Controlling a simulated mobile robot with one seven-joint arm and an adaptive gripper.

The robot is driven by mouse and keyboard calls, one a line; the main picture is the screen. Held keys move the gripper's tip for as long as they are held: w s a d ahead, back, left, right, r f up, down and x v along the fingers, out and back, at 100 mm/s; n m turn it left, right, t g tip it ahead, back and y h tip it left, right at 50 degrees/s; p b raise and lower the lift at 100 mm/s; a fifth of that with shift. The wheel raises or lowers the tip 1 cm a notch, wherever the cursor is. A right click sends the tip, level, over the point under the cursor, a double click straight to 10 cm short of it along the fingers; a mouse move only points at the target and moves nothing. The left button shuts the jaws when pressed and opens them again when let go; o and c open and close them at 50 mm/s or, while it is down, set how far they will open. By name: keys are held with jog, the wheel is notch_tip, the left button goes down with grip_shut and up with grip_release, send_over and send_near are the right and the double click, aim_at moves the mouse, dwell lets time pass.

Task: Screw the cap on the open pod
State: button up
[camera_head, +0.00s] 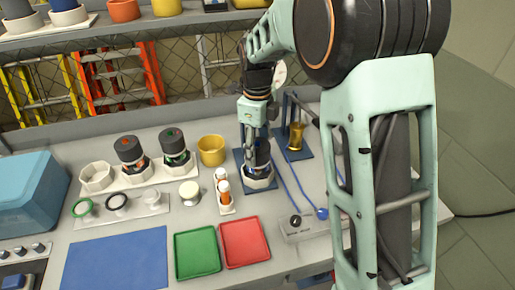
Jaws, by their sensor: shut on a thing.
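My gripper (254,148) points down at the middle right of the table and is shut on a dark cap (263,152). The cap is at the top of the open pod (258,171), which stands upright in a white holder on a blue base plate (270,187). My fingers hide part of the cap and pod. I cannot tell whether the cap is seated or how far it is turned.
Two dark-topped pods (131,150) (174,144) stand in a white rack at left, beside an empty seat (97,176). A blue cable (292,185) and a fixture with an amber cup (296,135) are at right. The blue mat (116,259) is clear.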

jog(key=m+p, duration=0.1)
jog(key=m, duration=0.3)
jog(key=shift+r, duration=0.1)
jog(key=shift+m+p, duration=0.45)
jog(key=shift+m, duration=0.15)
jog(key=m+p, duration=0.1)
jog(key=m, duration=0.1)
jog(key=shift+m, duration=0.3)
jog(key=shift+m+p, duration=0.35)
jog(key=shift+m, duration=0.35)
